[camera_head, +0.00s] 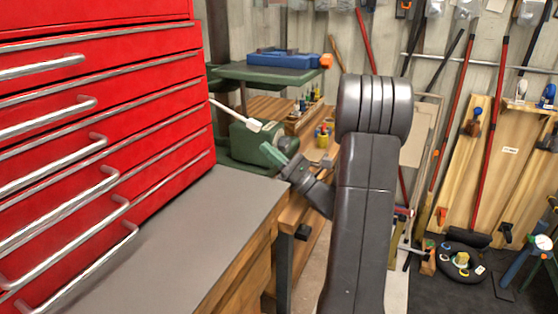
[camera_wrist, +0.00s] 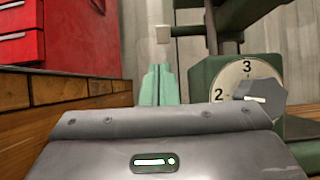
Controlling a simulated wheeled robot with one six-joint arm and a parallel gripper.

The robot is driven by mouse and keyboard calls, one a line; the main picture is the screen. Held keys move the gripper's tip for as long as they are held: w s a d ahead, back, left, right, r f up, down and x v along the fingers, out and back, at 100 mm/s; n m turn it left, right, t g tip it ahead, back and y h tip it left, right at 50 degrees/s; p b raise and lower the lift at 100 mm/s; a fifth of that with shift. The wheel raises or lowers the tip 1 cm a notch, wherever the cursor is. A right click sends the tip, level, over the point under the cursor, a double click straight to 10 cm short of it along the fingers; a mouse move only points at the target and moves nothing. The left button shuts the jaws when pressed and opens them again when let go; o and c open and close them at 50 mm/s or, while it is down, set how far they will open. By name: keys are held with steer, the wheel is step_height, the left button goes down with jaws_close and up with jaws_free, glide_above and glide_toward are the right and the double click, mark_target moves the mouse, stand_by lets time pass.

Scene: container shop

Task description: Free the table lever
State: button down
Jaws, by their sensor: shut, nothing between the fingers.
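A pale lever (camera_head: 235,115) with a white end block slants down to the right beside a green machine housing (camera_head: 252,146). In the wrist view a pale block (camera_wrist: 163,34) shows just beyond my fingertips, probably the lever's end. My gripper (camera_head: 272,151) has green fingers, shut and empty, just below and right of the lever's end in the head view. The fingers also show in the wrist view (camera_wrist: 158,72); contact with the block cannot be told. A green table (camera_head: 240,73) above the housing carries a blue vise (camera_head: 285,59) and an orange knob (camera_head: 326,61).
A dial (camera_wrist: 240,76) marked 2 and 3, with a grey knob, is on the green housing, right of my fingers. A red drawer cabinet (camera_head: 110,110) stands on a grey-topped bench (camera_head: 190,225) at left. Tools lean on the wall and a clamping board (camera_head: 500,150) at right.

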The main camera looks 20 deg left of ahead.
steer(key=shift+x, duration=2.25)
steer(key=shift+r, duration=0.15)
step_height(320, 180, up, 11)
steer(key=d+h+p, duration=0.2)
steer(key=h+p, duration=0.2)
steer(key=p, duration=1.2)
steer(key=shift+d+r+g+h, duration=0.25)
steer(key=shift+d+g+h, duration=0.1)
steer(key=shift+g+h, duration=0.05)
steer(key=shift+s, duration=0.1)
